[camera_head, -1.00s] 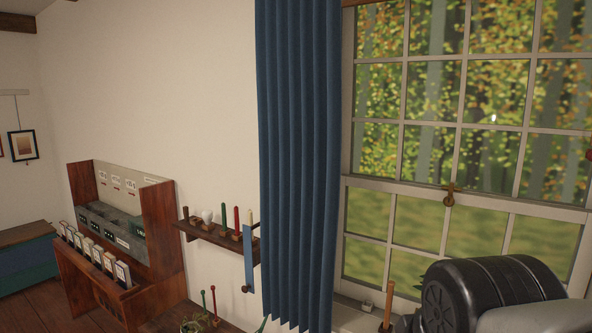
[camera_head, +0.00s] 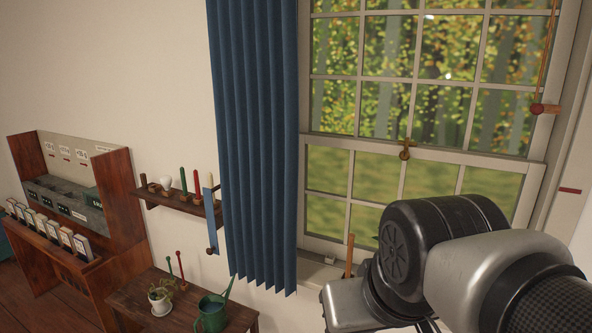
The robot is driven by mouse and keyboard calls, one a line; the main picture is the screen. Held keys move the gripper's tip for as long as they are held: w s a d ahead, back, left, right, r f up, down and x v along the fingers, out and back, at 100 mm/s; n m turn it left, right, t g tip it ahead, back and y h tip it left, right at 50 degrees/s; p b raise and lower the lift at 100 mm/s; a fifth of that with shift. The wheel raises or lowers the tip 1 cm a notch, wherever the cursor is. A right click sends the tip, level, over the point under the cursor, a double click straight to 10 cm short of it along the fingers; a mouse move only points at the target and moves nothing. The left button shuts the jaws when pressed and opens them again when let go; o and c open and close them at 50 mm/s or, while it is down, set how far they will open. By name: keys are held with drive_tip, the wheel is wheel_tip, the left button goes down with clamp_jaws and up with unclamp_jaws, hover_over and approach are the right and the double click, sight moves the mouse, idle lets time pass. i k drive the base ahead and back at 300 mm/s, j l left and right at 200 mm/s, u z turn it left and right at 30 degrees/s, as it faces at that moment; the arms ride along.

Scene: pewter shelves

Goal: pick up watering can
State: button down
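A green watering can (camera_head: 211,314) stands on the right part of a small wooden table at the bottom of the view, left of my arm. Its long thin spout points up and to the right, towards the blue curtain. The frame's lower edge is close to its base. My arm fills the lower right of the view, in front of the window sill. My gripper itself is not in view.
The wooden table (camera_head: 137,300) also holds a potted plant (camera_head: 160,298) and thin red- and green-topped sticks. A wall shelf (camera_head: 178,200) with several small items hangs above. A blue curtain (camera_head: 255,150) hangs beside the window. A wooden cabinet (camera_head: 113,205) stands left.

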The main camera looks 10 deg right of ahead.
sight(212, 307)
drive_tip(key=z, duration=1.1)
drive_tip(key=u, duration=1.7)
drive_tip(key=i+j+z, duration=0.75)
drive_tip(key=i+j, duration=0.15)
drive_tip(key=i+j+z, duration=0.35)
drive_tip(key=j, duration=0.3)
